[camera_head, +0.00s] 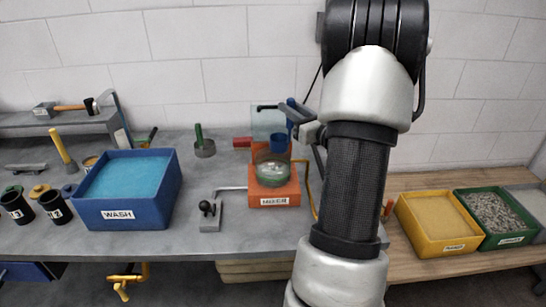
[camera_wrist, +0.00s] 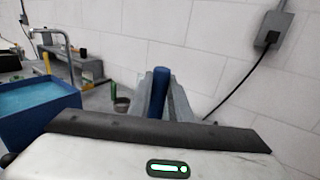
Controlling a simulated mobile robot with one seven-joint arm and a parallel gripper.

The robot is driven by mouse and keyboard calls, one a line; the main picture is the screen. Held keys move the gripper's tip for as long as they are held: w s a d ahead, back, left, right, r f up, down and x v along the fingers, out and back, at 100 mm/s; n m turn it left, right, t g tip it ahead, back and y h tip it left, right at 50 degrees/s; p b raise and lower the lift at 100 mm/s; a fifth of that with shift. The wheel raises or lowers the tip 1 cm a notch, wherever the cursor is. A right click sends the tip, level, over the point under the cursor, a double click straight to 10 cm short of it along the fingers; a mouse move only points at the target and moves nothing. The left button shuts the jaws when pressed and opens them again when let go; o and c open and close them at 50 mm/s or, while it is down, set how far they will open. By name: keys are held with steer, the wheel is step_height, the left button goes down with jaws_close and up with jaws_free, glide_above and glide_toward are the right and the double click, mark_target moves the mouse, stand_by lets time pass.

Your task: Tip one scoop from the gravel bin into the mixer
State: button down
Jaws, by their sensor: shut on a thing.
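The mixer (camera_head: 273,195) is an orange unit with a clear round bowl, standing mid-bench in the head view. Pale material shows in its bowl, but I cannot tell what it is. My gripper (camera_head: 297,128) is just above and right of the bowl, shut on the blue handle of a scoop (camera_head: 279,142). The blue handle (camera_wrist: 158,92) stands between both fingers in the wrist view. The scoop's cup appears above the bowl's back part; its contents are hidden. The green gravel bin (camera_head: 511,240) is at the right, full of grey stones.
A yellow bin (camera_head: 447,243) of sand stands left of the gravel, and a grey bin (camera_head: 530,198) is at the right edge. A blue WASH tub (camera_head: 118,216) is left of the mixer. A lever block (camera_head: 209,216) stands between them. A grey wall closes the back.

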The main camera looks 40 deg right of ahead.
mark_target(292, 100)
steer(key=shift+r, duration=0.1)
steer(key=shift+r+p, duration=1.45)
steer(key=shift+r, duration=1.05)
steer(key=shift+f, duration=0.1)
